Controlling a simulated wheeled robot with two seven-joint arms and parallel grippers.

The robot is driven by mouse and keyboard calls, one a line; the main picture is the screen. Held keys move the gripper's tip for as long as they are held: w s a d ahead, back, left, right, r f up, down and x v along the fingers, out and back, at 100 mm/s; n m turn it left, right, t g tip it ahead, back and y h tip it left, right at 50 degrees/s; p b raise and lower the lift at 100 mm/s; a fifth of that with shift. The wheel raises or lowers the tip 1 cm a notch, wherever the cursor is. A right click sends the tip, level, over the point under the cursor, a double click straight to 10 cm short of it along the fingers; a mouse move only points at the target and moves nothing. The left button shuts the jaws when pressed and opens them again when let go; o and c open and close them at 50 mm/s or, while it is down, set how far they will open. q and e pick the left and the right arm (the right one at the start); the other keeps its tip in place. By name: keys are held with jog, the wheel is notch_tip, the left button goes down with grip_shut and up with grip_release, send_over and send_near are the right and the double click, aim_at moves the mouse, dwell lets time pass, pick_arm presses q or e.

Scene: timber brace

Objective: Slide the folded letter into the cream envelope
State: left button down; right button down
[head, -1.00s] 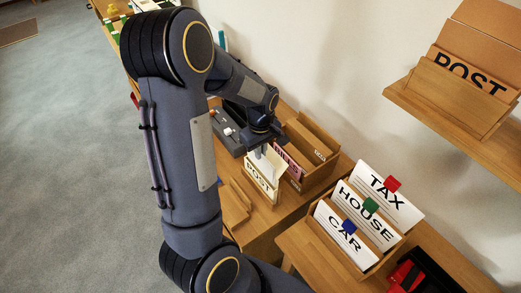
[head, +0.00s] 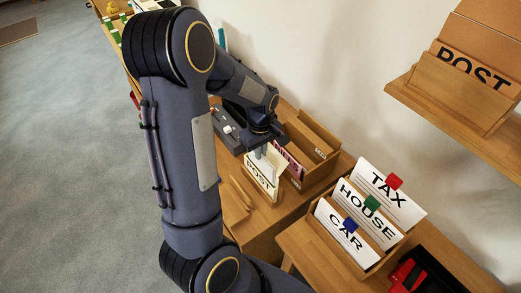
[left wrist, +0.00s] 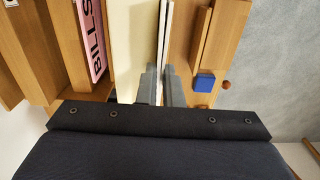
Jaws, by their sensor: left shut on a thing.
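My left gripper (head: 264,146) is above a cream envelope (head: 262,178) marked POST, which stands upright on the wooden desk. In the left wrist view the gripper (left wrist: 161,84) is shut on a thin white folded letter (left wrist: 163,38), seen edge-on between the fingers. The cream envelope (left wrist: 130,42) is a broad pale panel beside the letter there. How far the letter is inside the envelope is hidden. My right gripper is not in view.
A wooden rack with a pink BILLS card (left wrist: 92,35) stands close beside the envelope. A rack with TAX (head: 385,190), HOUSE and CAR cards is nearer. A wall shelf holds a wooden POST holder (head: 465,88). A blue block (left wrist: 205,83) lies on the desk.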

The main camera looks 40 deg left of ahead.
pick_arm(q)
jog(key=shift+f+b, duration=0.45)
jog(key=shift+f, duration=0.2)
jog(key=c, duration=1)
grip_release()
jog(key=shift+c, duration=0.2)
notch_tip(320, 180, up, 8)
jog(key=p, duration=0.6)
jog(key=shift+d+r, duration=0.1)
